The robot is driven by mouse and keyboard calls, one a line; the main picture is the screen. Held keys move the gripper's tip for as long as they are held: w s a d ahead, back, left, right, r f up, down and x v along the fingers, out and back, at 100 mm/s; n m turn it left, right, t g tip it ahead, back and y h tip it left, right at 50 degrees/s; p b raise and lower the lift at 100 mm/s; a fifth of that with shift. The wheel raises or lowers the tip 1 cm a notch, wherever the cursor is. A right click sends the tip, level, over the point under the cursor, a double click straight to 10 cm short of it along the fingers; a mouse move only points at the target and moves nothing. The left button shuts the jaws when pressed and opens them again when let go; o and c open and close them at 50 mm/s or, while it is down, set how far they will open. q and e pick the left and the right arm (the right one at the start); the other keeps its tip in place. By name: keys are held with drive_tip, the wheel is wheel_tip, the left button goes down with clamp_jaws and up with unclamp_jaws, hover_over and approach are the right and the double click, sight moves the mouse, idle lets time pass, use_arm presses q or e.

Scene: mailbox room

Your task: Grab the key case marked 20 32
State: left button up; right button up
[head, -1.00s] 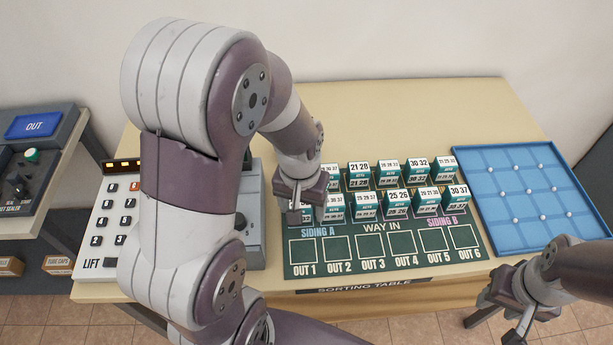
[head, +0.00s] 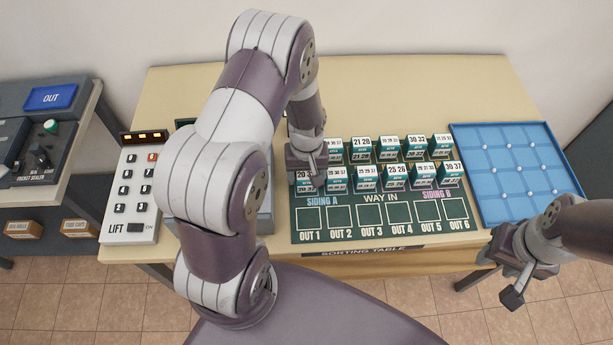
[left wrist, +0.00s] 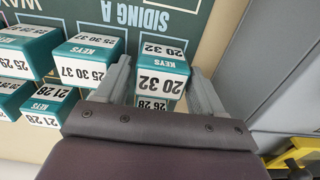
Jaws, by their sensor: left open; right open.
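The key case marked 20 32 (left wrist: 162,65) is a teal and white block, upright at the left end of the front row on the green board. In the left wrist view it stands between the two grey fingers of my left gripper (left wrist: 163,85). The fingers are open, one on each side of the case; I cannot tell whether they touch it. In the head view my left gripper (head: 308,172) hides part of the case (head: 303,186). My right gripper (head: 514,285) is open and empty off the table's front right edge.
Several other key cases stand close by in two rows, such as 25 30 37 (left wrist: 93,60) next to it and one marked 26 28 (left wrist: 152,103) behind it. A blue tray (head: 520,170) lies at right. A lift keypad (head: 133,190) and a grey box are at left.

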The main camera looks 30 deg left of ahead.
use_arm(q)
drive_tip(key=shift+f, duration=0.95)
drive_tip(key=c, duration=0.8)
drive_tip(key=shift+r, duration=0.1)
